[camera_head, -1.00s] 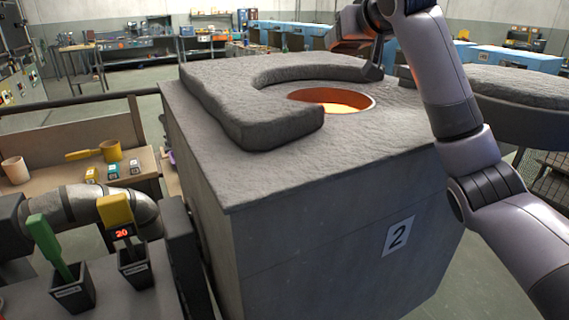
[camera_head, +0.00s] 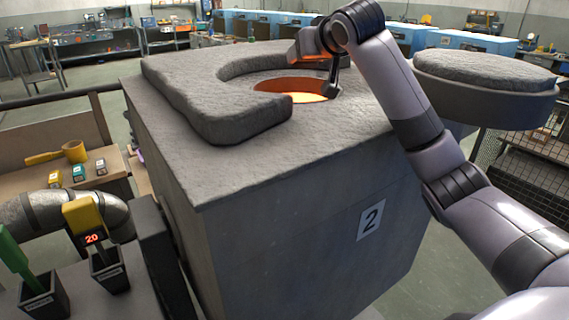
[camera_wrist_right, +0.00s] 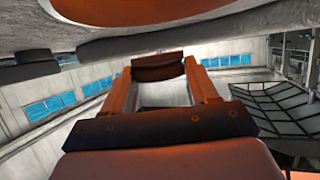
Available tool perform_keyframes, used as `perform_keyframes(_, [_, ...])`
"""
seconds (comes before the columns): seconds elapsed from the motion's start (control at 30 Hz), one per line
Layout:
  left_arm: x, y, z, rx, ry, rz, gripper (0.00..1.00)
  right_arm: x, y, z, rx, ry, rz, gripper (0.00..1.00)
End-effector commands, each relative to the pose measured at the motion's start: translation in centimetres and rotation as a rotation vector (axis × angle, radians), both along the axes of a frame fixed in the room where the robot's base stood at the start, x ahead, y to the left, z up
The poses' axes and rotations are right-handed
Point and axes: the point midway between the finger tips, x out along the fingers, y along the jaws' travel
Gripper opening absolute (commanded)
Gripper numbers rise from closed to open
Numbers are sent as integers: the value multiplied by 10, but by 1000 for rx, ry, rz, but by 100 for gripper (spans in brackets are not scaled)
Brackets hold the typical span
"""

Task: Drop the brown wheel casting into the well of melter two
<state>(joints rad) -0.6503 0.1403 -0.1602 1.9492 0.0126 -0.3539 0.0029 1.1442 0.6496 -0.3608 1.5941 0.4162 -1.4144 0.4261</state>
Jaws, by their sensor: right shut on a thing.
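Melter two is the large grey block (camera_head: 290,215) with a "2" plate on its front in the head view. Its round well (camera_head: 295,91) glows orange in the top, with a raised grey horseshoe-shaped slab around the back and left. My right gripper (camera_head: 308,46) is above the well's far side, lit orange. In the right wrist view my right gripper (camera_wrist_right: 160,76) is shut on a dark reddish-brown piece, the wheel casting (camera_wrist_right: 158,67), held between the fingertips. Its wheel shape cannot be made out, and it is not clear in the head view. My left gripper is not in view.
A thick round grey slab (camera_head: 485,72) sits to the right of the melter, behind my right arm. At left are a yellow-handled tool (camera_head: 85,215) in a black holder, a green-handled one (camera_head: 12,250), and a shelf with a yellow ladle (camera_head: 70,152).

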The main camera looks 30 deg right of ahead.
Motion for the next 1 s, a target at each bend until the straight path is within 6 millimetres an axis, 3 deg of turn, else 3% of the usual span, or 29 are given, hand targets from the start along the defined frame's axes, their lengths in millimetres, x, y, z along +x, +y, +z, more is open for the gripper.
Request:
perform_keyframes(0.13, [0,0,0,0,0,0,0,0,0,1,0,-2,0,24])
perform_keyframes(0.17, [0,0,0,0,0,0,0,0,0,1,0,-2,0,65])
perform_keyframes(0.23, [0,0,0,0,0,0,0,0,0,1,0,-2,0,87])
perform_keyframes(0.63, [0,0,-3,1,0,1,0,-5,1,2,1,-1,1,88])
perform_keyframes(1.0, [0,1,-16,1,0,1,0,-53,12,22,0,-4,1,88])
